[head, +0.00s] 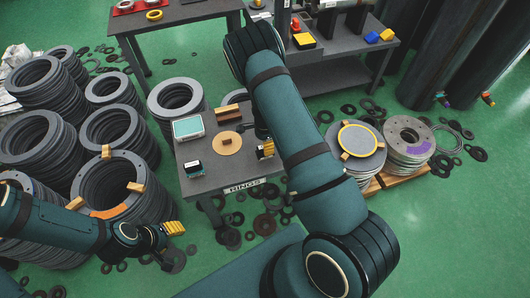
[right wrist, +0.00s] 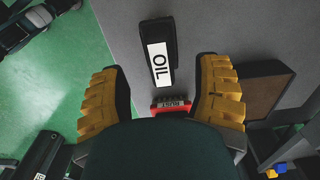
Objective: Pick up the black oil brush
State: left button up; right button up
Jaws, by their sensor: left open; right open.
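The black oil brush (right wrist: 161,52) lies on the grey table, its white label reading OIL, in the right wrist view. My right gripper (right wrist: 159,84) is open, its yellow ribbed fingers apart. The brush appears ahead of the fingertips, roughly centred between them, and is not held. In the head view my right gripper (head: 265,149) is over the table's right side, partly hidden by my arm. I cannot make out the oil brush for certain there. My left gripper (head: 174,228) is open and empty, off the table at lower left.
On the small table (head: 215,183) are a pale green-topped box (head: 188,128) and a tan disc (head: 227,143). Ring stacks (head: 118,140) crowd the left.

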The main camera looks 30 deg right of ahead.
notch_tip(320, 180, down, 4)
jog(key=shift+d+r+b, duration=0.1)
jog(key=shift+r+b, duration=0.1)
jog(key=shift+b, duration=0.15)
jog(key=shift+r, duration=0.1)
grip_shut()
notch_tip(320, 180, up, 10)
jog(key=shift+p, duration=1.25)
jog(key=c, duration=0.9)
grip_release()
jog(key=shift+c, duration=0.2)
grip_shut()
